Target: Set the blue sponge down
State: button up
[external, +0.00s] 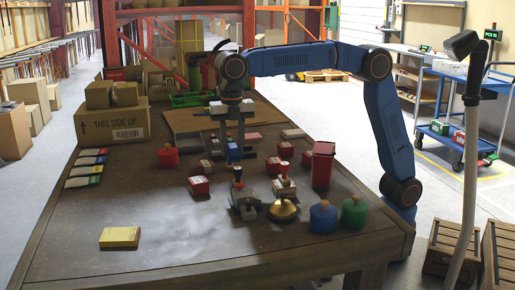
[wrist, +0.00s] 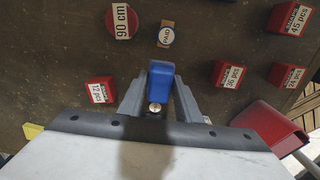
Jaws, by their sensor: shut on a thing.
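The blue sponge (wrist: 161,84) is between the fingers of my gripper (wrist: 160,88) in the wrist view. In the external view the blue sponge (external: 232,152) shows small and upright between the fingertips of my gripper (external: 232,154), over the middle of the table (external: 160,226). My gripper is shut on it. I cannot tell whether the sponge's lower end touches the tabletop.
Several red boxes stand around my gripper, one of them (external: 199,186) in front. A red knobbed lid (external: 168,156) is at its left. A tall red bin (external: 322,166) stands right. A yellow pad (external: 120,237) lies front left, with bare table around it.

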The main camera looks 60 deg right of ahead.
aim_at(233, 145)
jog(key=shift+f, duration=3.15)
jog(key=o, duration=1)
jog(key=shift+f, duration=0.1)
notch_tip(233, 145, up, 12)
jog(key=shift+r, duration=0.15)
